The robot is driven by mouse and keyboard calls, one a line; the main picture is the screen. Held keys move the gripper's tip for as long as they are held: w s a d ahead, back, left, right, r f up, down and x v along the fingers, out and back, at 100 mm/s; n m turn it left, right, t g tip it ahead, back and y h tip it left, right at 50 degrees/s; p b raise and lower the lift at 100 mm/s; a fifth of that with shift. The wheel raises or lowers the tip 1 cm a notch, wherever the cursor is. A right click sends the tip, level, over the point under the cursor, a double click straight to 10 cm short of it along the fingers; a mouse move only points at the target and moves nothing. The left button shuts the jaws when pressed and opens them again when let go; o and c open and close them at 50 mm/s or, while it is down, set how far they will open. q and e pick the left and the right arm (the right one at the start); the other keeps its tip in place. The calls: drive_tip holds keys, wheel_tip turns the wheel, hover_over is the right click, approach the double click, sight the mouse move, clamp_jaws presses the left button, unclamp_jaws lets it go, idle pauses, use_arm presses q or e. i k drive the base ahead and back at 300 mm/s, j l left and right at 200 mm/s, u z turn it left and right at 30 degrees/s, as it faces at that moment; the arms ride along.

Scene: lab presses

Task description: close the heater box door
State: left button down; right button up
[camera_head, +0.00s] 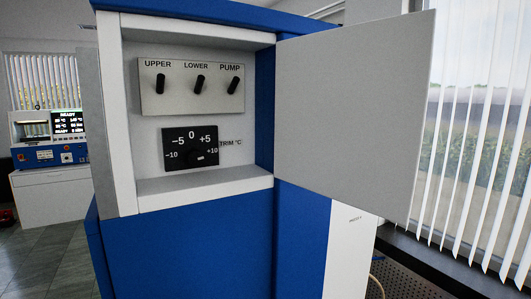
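The heater box (205,186) is a white-framed recess in a blue cabinet, filling the middle of the head view. Its door (352,100) is a flat grey-white panel on the right side of the opening, swung wide open to the right. Inside are a plate with UPPER, LOWER and PUMP toggle switches (193,88) and a black trim dial panel (190,148) marked -10 to +10. Neither of my grippers shows in this view.
A blue and white machine with a lit screen (69,122) stands on a white cabinet (50,195) at the far left. A window with vertical blinds (470,130) and a dark sill (440,262) lie at the right. Grey tiled floor (50,262) shows at the lower left.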

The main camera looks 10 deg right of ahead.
sight(351, 101)
drive_tip(key=l+u, duration=0.25)
drive_tip(key=l, duration=0.2)
drive_tip(key=l+u, duration=0.25)
drive_tip(key=l, duration=0.2)
drive_tip(key=l+u, duration=0.25)
drive_tip(key=l, duration=0.2)
drive_tip(key=l+u, duration=0.25)
drive_tip(key=l, duration=0.2)
drive_tip(key=k+l+u, duration=0.25)
drive_tip(key=l, duration=0.15)
drive_tip(key=l+u, duration=0.3)
drive_tip(key=k+l, duration=0.05)
drive_tip(key=l, duration=0.05)
